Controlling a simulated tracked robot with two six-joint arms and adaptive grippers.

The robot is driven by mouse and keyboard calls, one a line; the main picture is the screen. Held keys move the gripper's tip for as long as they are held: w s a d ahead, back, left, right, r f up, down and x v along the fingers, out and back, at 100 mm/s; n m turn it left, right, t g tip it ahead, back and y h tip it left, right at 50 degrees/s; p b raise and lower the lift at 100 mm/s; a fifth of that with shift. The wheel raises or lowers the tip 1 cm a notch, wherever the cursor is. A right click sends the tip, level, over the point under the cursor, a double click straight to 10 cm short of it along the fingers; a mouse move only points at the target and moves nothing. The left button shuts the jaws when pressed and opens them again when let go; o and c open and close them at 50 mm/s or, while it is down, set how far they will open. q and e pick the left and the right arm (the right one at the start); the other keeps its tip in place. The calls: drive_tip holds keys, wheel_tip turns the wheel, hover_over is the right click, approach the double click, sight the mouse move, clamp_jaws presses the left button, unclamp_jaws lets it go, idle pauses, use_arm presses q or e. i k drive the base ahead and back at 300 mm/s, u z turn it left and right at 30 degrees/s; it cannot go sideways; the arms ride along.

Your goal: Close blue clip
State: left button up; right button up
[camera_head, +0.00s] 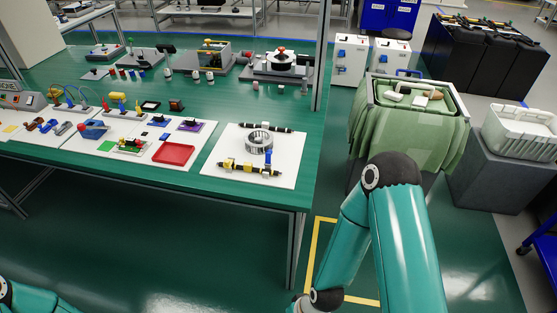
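A blue piece (93,130), which may be the blue clip, lies on a white mat (130,160) on the green table (185,195). It is small in the view, and I cannot tell whether it is open or shut. Another small blue part (265,171) shows near a black rod with yellow pieces on the right white mat (222,172). Neither gripper is in view. Part of my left arm shows at the bottom left corner. My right arm rises at the right of the table and bends down out of the bottom edge.
A red tray (173,153) and a metal ring (258,142) lie on the mats. A table post (321,55) stands at the right edge. A bin with a green liner (405,120) and a grey block (498,175) stand to the right. Floor in front is clear.

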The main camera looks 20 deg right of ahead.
sight(267, 162)
drive_tip(key=z, duration=0.15)
drive_tip(key=k, duration=0.35)
drive_tip(key=z, duration=0.05)
drive_tip(key=i, duration=0.2)
drive_tip(key=z, duration=1.7)
drive_tip(key=i, duration=3.5)
drive_tip(key=u, duration=3)
